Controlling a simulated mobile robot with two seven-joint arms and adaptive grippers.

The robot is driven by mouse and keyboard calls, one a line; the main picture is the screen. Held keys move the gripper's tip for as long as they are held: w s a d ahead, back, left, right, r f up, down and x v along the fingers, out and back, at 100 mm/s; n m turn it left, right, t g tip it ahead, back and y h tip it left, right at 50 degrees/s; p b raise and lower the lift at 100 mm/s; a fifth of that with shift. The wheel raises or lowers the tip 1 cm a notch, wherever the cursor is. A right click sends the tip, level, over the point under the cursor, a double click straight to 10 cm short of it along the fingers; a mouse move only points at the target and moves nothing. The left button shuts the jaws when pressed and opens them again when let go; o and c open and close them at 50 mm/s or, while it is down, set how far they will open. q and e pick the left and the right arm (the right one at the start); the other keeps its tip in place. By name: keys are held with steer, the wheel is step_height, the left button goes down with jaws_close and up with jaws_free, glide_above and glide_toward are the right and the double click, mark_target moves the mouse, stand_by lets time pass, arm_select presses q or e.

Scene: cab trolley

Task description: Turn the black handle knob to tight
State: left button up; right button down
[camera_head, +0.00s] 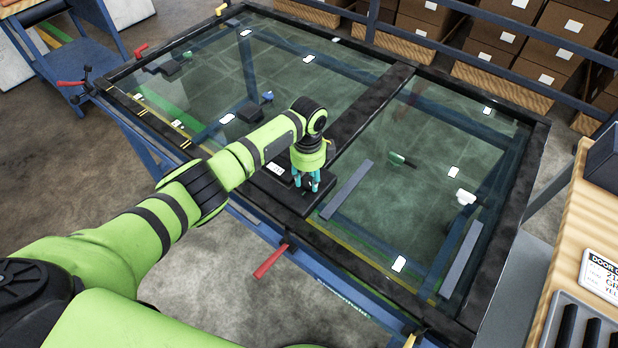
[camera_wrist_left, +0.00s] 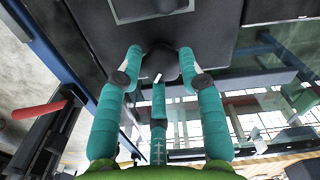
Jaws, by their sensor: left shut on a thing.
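The black handle knob (camera_wrist_left: 161,62) sits on a dark plate on the frame of the glass door panel. In the wrist view it is between the teal fingers of my left gripper (camera_wrist_left: 160,66), which is shut on it from above. A small white mark shows beside the knob near the lower finger. In the head view my left gripper (camera_head: 307,183) points down at the black plate (camera_head: 265,182), and its fingers mostly hide the knob. The words or marks for tight cannot be read. My right gripper is not in view.
The glass door panel (camera_head: 420,150) in a black frame lies on a blue trolley. Red clamp handles (camera_head: 270,262) stick out at its edges. Cardboard boxes (camera_head: 490,60) stand behind. A wooden bench with a sign (camera_head: 602,275) is at the right.

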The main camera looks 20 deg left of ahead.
mark_target(307, 178)
arm_select(q)
steer(key=m, duration=0.2)
steer(key=a+m, duration=0.1)
steer(key=shift+f+m+b, duration=0.2)
steer(key=shift+m+b, duration=0.2)
steer(key=m, duration=0.3)
steer(key=shift+d+b, duration=0.1)
steer(key=shift+b, duration=0.3)
steer(key=shift+w+d+r+m+b, duration=0.1)
steer(key=shift+r+m+b, duration=0.1)
steer(key=shift+m, duration=0.7)
steer(key=shift+w+r+m+b, duration=0.1)
steer(key=shift+m+b, duration=0.05)
steer(key=shift+m, duration=0.75)
steer(key=shift+w+d+r+m, duration=0.1)
steer(key=shift+w+m, duration=0.05)
steer(key=shift+m, duration=0.15)
steer(key=o, duration=1)
steer(key=shift+o, duration=0.5)
steer(key=shift+w+f, duration=0.1)
steer(key=shift+f, duration=0.15)
steer(key=shift+d+r, duration=0.1)
steer(key=shift+r, duration=0.15)
step_height(307, 178, up, 12)
steer(key=shift+f, duration=0.2)
